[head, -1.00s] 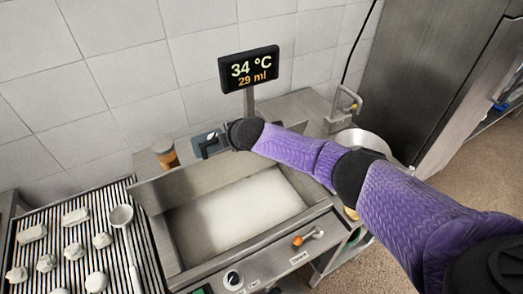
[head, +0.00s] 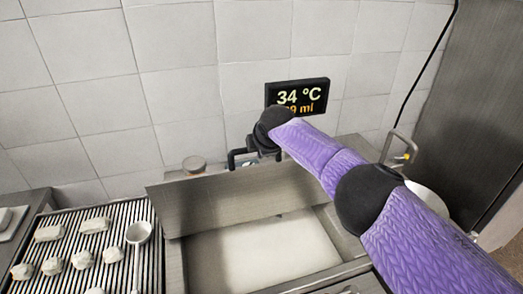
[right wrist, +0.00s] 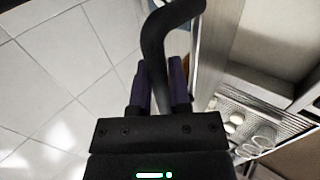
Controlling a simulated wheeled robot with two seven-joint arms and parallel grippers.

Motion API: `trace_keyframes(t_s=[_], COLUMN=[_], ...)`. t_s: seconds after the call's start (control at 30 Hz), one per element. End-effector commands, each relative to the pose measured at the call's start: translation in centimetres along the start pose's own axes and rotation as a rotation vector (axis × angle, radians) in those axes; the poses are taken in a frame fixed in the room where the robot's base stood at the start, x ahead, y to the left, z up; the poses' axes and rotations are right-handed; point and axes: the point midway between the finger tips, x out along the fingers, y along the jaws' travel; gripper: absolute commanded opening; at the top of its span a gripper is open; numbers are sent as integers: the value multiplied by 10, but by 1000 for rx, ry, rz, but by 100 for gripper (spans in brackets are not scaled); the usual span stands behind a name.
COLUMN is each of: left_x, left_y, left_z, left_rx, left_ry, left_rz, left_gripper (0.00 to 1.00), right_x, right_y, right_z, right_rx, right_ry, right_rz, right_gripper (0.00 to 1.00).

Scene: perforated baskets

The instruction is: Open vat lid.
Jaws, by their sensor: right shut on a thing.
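The vat lid (head: 225,208) is a steel panel standing raised along the back of the vat (head: 172,268), with the vat's front part uncovered and pale contents showing inside. A black bent handle (head: 233,158) rises at the lid's top edge. My right gripper (head: 262,153) is at this handle. The right wrist view shows the purple fingers (right wrist: 159,88) of the gripper closed on either side of the black handle bar (right wrist: 155,45). My left gripper is not in view.
A striped rack (head: 70,265) with several pale lumps and a ladle (head: 139,233) lies left of the vat. A display (head: 297,96) reading 34 °C stands behind, partly hidden by my arm. A jar (head: 194,164) sits behind the lid. Tiled wall (head: 180,60) closes the back.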

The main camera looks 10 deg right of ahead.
Motion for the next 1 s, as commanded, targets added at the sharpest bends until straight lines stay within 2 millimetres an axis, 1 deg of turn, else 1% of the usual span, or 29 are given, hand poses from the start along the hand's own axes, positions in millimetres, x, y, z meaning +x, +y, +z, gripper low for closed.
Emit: trace_keyframes(t_s=[0.13, 0.17, 0.2, 0.3, 0.57, 0.67, 0.77, 0.87, 1.0], left_x=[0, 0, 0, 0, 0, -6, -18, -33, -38], left_y=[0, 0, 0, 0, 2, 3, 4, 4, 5], left_z=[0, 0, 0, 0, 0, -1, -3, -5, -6], left_rx=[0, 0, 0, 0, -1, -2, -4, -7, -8], left_ry=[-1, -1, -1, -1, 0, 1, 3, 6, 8], left_rz=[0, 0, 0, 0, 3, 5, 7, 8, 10], left_gripper=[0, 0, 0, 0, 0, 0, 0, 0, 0], right_x=[1, 1, 1, 1, 0, -4, -16, -32, -56], right_y=[-2, -2, -2, -1, 0, 1, 3, 3, 1], right_z=[1, 1, 1, 0, 0, 1, 1, 1, 1], right_rx=[-1, 0, 0, 0, 0, 1, -2, -2, -1], right_ry=[-2, -2, -2, -1, 0, 0, 1, 0, 0], right_rz=[-3, -3, -3, -2, 0, -1, 0, 0, 1], right_gripper=[0, 29, 38, 56, 56, 56, 56, 56, 56])
